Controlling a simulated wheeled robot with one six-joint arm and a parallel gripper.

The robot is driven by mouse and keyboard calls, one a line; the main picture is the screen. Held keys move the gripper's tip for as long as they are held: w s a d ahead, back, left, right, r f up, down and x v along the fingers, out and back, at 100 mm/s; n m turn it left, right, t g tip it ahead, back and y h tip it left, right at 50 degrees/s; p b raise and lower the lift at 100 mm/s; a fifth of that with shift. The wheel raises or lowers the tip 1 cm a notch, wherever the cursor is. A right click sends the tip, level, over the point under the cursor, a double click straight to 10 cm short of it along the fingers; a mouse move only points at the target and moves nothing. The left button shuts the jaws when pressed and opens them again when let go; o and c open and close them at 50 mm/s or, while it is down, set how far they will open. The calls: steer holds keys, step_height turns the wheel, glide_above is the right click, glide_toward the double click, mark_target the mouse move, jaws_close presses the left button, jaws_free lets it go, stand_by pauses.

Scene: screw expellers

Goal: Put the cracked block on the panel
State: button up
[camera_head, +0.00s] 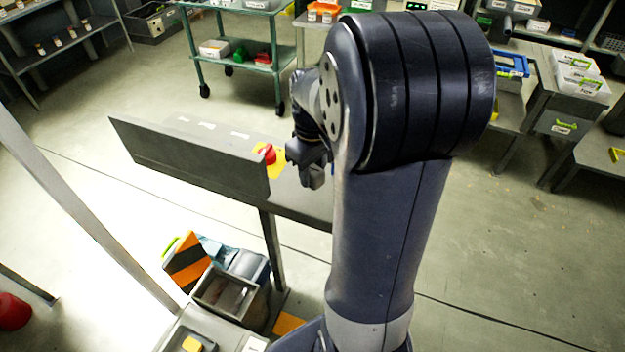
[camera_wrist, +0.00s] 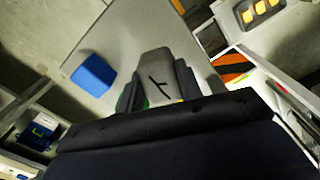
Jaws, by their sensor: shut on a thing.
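My gripper (camera_wrist: 160,82) is shut on the cracked block (camera_wrist: 157,66), a grey block with a dark forked crack on its face, one finger on each side. In the head view my gripper (camera_head: 311,168) is above the right part of a grey table, and the block cannot be made out clearly there. An upright grey panel (camera_head: 185,160) runs along the table's near side, left of my gripper. A yellow patch (camera_head: 262,163) with a red piece (camera_head: 267,153) shows beside the gripper. I cannot tell which surface the task calls the panel.
A blue block (camera_wrist: 93,74) lies on a grey surface left of the held block. A black-and-orange striped block (camera_head: 188,264) and a grey bin (camera_head: 228,294) stand below the table. A green cart (camera_head: 243,60) stands behind. My arm hides the table's right part.

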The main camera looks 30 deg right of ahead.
mark_target(313, 185)
steer(key=shift+f, duration=2.4)
steer(key=shift+f, duration=0.15)
steer(key=o, duration=1)
step_height(313, 185, up, 12)
steer(key=shift+r, duration=0.2)
